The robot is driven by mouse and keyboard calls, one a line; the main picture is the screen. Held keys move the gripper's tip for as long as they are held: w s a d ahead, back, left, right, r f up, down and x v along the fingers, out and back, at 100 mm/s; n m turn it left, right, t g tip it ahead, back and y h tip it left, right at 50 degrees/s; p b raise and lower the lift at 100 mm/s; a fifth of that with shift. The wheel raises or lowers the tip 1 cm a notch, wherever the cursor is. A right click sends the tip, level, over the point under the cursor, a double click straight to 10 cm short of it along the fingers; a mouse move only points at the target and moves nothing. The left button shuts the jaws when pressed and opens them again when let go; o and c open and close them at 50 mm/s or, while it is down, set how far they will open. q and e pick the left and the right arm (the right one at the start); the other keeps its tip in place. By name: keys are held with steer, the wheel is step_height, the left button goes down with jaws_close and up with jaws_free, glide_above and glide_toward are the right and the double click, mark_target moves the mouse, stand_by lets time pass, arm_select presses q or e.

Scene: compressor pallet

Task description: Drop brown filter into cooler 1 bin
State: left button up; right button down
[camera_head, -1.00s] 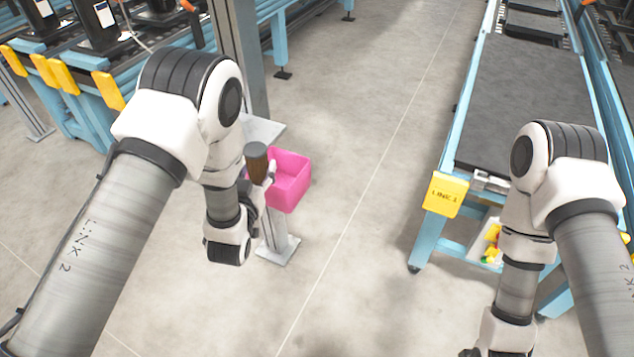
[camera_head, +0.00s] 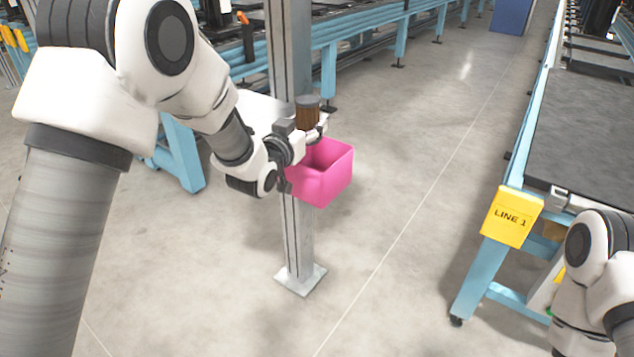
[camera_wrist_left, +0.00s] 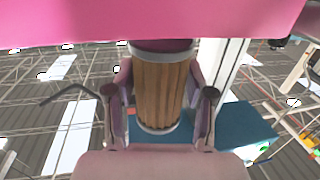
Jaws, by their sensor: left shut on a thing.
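The brown filter (camera_head: 307,113) is a small upright cylinder with a dark top. In the left wrist view the brown ribbed filter (camera_wrist_left: 160,92) sits between both fingers of the left gripper (camera_wrist_left: 161,105), with the pink bin (camera_wrist_left: 160,20) across the top. The bin is open-topped and fixed to a grey post. No label on it is readable. My right arm shows at the lower right, but its gripper is out of view.
The grey post (camera_head: 298,235) with its square foot stands on open floor. Another blue conveyor frame (camera_head: 370,50) runs behind the post. The floor between is clear.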

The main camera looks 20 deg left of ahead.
arm_select(q)
steer(key=shift+f, duration=0.6)
arm_select(e)
steer(key=shift+f, duration=0.35)
arm_select(q)
steer(key=shift+s+r, duration=0.1)
steer(key=o, duration=1.3)
steer(key=s, duration=0.4)
steer(key=s+a, duration=0.1)
steer(key=s, duration=0.6)
steer(key=shift+s+a+r, duration=0.3)
steer(key=shift+s+a, duration=0.1)
